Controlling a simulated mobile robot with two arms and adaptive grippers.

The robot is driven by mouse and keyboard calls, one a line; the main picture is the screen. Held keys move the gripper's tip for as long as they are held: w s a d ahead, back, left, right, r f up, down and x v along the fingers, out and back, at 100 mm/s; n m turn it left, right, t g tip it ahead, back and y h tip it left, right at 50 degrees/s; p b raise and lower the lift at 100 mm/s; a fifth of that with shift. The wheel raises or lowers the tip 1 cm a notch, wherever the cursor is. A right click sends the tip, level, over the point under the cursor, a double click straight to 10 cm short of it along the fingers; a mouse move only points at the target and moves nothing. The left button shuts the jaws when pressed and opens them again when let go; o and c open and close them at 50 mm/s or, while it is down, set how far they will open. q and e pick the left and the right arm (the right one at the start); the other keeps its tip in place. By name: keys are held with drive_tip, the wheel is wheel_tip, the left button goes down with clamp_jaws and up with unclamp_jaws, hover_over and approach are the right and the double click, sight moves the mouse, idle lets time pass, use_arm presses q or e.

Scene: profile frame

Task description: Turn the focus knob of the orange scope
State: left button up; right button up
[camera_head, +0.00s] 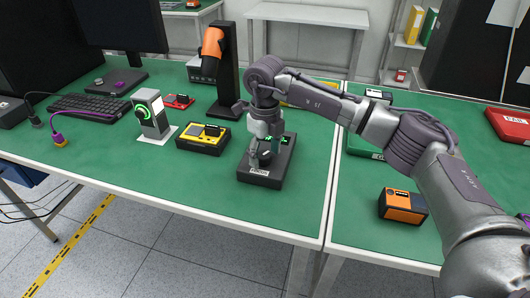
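An orange box-shaped device (402,206) with a dark top sits on the right green table, near its front edge; I take it to be the orange scope. Its knob is too small to make out. My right gripper (262,158) points down over a black block with a white label (259,181) on the left table, well to the left of the orange device. Its fingers are small and partly merge with dark parts and green lights at the block, so I cannot tell if they hold anything. My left gripper is not in view.
A yellow device (203,138), a grey stand with a green ring (152,113) and a black post (226,75) with an orange tool (212,42) stand left of my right gripper. A red case (509,124) lies far right. Green tabletop is bare around the orange device.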

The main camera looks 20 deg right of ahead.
sight(265, 155)
wheel_tip(265, 155, up, 12)
idle(0.6)
drive_tip(key=shift+f, duration=0.1)
